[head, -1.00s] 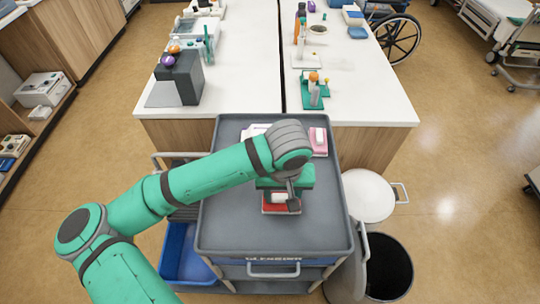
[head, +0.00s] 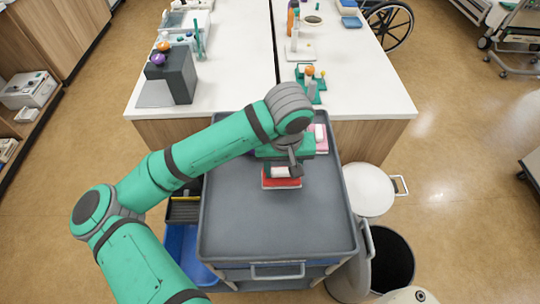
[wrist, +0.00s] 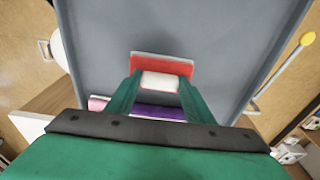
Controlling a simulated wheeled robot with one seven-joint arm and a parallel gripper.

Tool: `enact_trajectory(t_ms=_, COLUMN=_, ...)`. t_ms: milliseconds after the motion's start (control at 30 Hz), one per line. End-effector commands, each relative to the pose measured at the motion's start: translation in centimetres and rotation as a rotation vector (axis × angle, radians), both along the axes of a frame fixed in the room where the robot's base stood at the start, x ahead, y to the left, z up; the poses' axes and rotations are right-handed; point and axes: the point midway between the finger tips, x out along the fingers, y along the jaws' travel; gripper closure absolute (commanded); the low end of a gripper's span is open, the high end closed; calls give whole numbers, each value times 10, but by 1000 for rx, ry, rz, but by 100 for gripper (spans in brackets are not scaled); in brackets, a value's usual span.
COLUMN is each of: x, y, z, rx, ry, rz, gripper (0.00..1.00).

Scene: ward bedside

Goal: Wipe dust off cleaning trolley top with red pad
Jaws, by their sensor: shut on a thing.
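The red pad (head: 281,183) has a white grip block on top. It also shows in the wrist view (wrist: 162,66), where the white block sits between my two fingers. My gripper (head: 284,171) is shut on the pad's white block and holds it at the trolley top, toward the far half. I cannot tell whether the pad's underside touches the surface. The trolley top (head: 275,222) is a grey tray with a raised rim. No dust can be made out on it at this size. My arm hides the far left part of the tray.
A pink pad with a white block (head: 320,138) lies at the tray's far right. Beyond the trolley stands a white-topped counter (head: 357,95) with bottles and boxes. A round white lid (head: 369,190) and a dark open bin (head: 392,262) are at the right. The tray's near half is clear.

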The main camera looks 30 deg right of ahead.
Motion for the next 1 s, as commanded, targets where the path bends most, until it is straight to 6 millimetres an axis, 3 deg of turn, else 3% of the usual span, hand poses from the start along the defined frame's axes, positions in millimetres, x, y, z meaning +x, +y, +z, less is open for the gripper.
enact_trajectory(t_ms=500, x=1, y=0, z=46, rx=0, ry=-2, rz=1, gripper=73)
enact_trajectory(t_ms=1000, x=0, y=1, z=51, rx=1, ry=0, rz=1, gripper=73)
